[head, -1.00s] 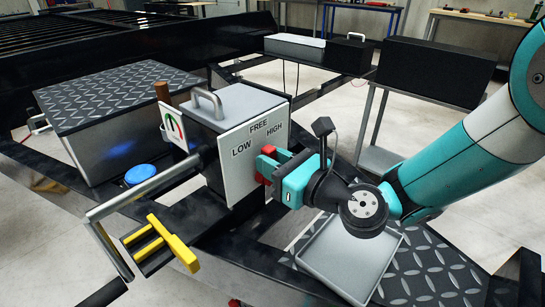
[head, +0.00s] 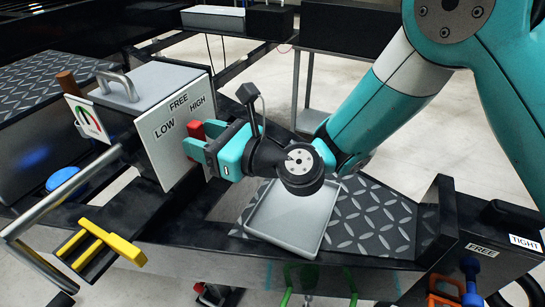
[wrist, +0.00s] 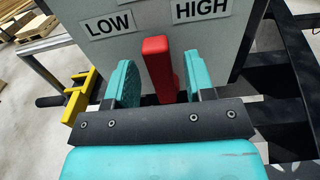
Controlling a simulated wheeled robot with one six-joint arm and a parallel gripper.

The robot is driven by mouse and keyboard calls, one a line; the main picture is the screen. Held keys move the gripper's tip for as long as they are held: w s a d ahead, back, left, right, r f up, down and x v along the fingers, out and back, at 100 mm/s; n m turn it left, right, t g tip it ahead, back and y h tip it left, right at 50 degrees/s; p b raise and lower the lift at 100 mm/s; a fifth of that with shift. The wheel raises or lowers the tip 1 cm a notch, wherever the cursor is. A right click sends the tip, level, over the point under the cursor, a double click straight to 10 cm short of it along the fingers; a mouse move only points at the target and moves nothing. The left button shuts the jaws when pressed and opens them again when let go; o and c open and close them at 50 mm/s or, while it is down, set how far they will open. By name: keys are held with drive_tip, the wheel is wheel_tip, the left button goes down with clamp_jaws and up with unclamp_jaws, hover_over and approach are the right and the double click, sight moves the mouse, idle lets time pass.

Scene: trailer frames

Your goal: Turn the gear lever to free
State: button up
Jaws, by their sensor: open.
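The red gear lever (wrist: 160,68) stands between the two teal fingers of my gripper (wrist: 157,82) in the wrist view. Gaps show on both sides of the lever, with the right finger closer, so my gripper is open around it. The lever sits below and between the LOW label (wrist: 110,22) and the HIGH label (wrist: 201,9), on the white plate of the winch box. In the head view the FREE label (head: 179,102) is at the plate's top, and my gripper (head: 204,146) largely hides the lever (head: 196,133).
A yellow handle (head: 105,243) and a metal crank bar (head: 65,203) are left of the winch box. A grey tray (head: 290,215) lies on the tread plate below my arm. Black frame beams surround the box. A post with FREE and TIGHT labels stands at lower right.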

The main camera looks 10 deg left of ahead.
drive_tip(key=b+v, duration=1.1)
drive_tip(key=v, duration=0.5)
drive_tip(key=shift+d+b, duration=0.3)
drive_tip(key=shift+b, duration=0.1)
drive_tip(key=shift+s, duration=0.1)
